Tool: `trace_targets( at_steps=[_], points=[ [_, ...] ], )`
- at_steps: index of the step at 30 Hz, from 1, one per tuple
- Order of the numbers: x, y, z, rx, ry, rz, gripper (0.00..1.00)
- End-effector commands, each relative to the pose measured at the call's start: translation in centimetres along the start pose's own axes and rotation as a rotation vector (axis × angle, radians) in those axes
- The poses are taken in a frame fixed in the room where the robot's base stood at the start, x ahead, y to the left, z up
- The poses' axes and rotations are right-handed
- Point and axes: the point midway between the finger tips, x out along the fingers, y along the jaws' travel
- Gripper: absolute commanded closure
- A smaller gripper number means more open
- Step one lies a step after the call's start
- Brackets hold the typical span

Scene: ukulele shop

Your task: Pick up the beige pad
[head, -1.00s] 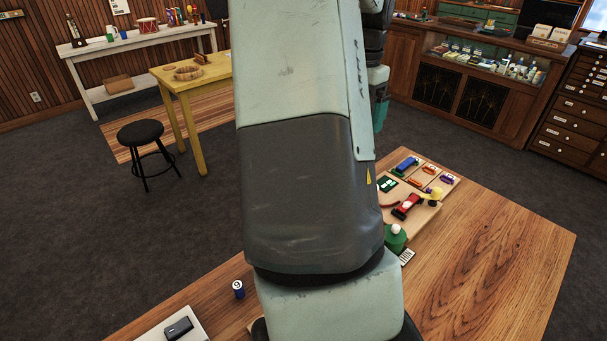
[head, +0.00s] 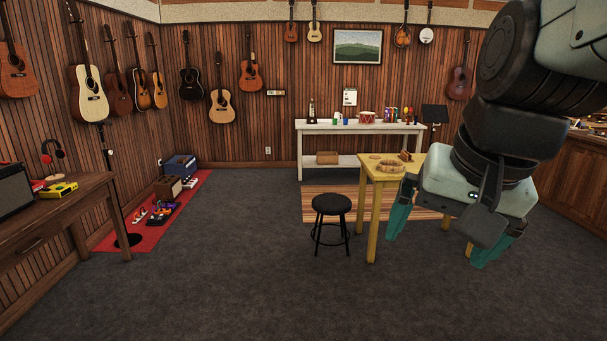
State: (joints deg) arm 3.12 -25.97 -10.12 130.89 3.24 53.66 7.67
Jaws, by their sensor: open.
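I cannot make out a beige pad in the head view now. My gripper (head: 432,251) hangs at the right of the view with its two teal fingers wide apart, pointing down. It is open, and nothing shows between the fingers. It appears in front of the yellow table (head: 373,215), covering that table's right part.
A black stool (head: 332,204) stands left of the yellow table. A white bench (head: 312,128) is at the back wall. A brown desk (head: 95,190) with an amplifier (head: 12,190) is at the left, beside a red mat (head: 112,240). The grey floor (head: 240,270) between is clear.

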Motion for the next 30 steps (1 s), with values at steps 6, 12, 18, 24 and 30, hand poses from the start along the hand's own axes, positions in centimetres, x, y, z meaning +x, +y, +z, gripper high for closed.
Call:
trace_targets(
  at_steps=[6,12,18,24,30],
  points=[
    [-1.1,-2.8,6.6,-0.334,0.092,0.0,0.0],
    [-1.0,-3.2,8.4,-0.438,0.112,0.012,0.21],
    [-1.0,-3.2,8.4,-0.438,0.111,0.012,0.4],
    [-0.9,-3.2,8.3,-0.433,0.109,0.011,0.4],
    [0.5,-3.2,5.7,-0.321,0.036,-0.027,0.4]
  ],
)
